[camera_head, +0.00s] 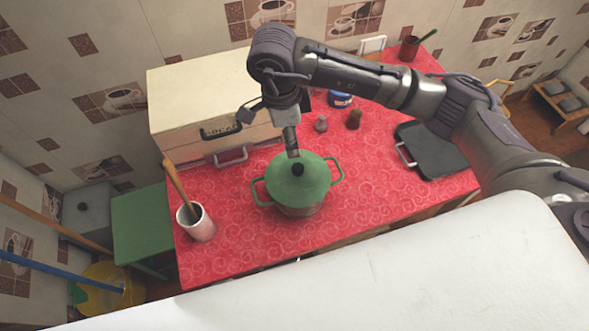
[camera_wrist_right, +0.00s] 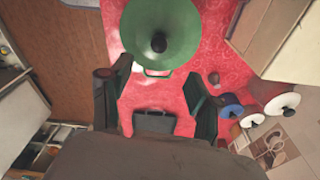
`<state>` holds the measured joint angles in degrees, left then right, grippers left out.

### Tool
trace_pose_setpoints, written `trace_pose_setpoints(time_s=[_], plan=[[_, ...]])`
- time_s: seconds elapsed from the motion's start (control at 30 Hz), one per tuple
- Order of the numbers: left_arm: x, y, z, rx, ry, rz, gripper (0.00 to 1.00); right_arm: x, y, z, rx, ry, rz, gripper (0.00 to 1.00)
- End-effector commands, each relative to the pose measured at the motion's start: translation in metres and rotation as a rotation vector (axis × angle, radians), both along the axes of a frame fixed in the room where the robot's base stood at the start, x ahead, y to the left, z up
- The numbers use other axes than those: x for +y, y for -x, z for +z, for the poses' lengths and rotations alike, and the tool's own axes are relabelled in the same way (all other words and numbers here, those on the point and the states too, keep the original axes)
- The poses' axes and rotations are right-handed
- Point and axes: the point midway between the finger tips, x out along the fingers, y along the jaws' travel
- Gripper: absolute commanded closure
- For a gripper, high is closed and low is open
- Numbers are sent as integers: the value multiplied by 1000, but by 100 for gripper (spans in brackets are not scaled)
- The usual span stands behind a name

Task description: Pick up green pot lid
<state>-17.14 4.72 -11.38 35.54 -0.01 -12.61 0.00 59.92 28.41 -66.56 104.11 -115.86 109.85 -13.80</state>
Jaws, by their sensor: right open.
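The green pot lid (camera_head: 312,184), with a dark round knob (camera_head: 297,169), sits on a pot (camera_head: 300,211) with green side handles on the red counter. My right gripper (camera_head: 292,153) reaches in from above and hangs just behind the knob; it appears apart from the knob. In the wrist view the lid (camera_wrist_right: 178,22) and its knob (camera_wrist_right: 158,43) lie beyond the fingertips of the right gripper (camera_wrist_right: 158,72), which are spread with nothing between them. My left gripper is not in view.
A white cup (camera_head: 199,229) with a wooden utensil stands left of the pot. A cream bread box (camera_head: 195,90) stands behind left. Two small shakers (camera_head: 354,119) and a blue jar (camera_head: 340,99) stand behind. A dark tray (camera_head: 435,152) lies right. Red counter (camera_head: 375,183) is clear between pot and tray.

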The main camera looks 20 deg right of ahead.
Motion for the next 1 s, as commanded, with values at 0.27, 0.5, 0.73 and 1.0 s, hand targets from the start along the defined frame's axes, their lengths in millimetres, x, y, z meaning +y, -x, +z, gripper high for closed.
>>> trace_pose_setpoints(time_s=[0.27,0.5,0.73,1.0], plan=[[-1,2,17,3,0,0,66,-8,3,-48,7,6,-2,38],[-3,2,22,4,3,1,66,-10,2,-79,4,3,0,38],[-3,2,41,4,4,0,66,-12,3,-99,9,4,-2,38],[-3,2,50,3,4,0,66,-16,2,-132,4,2,1,38]])
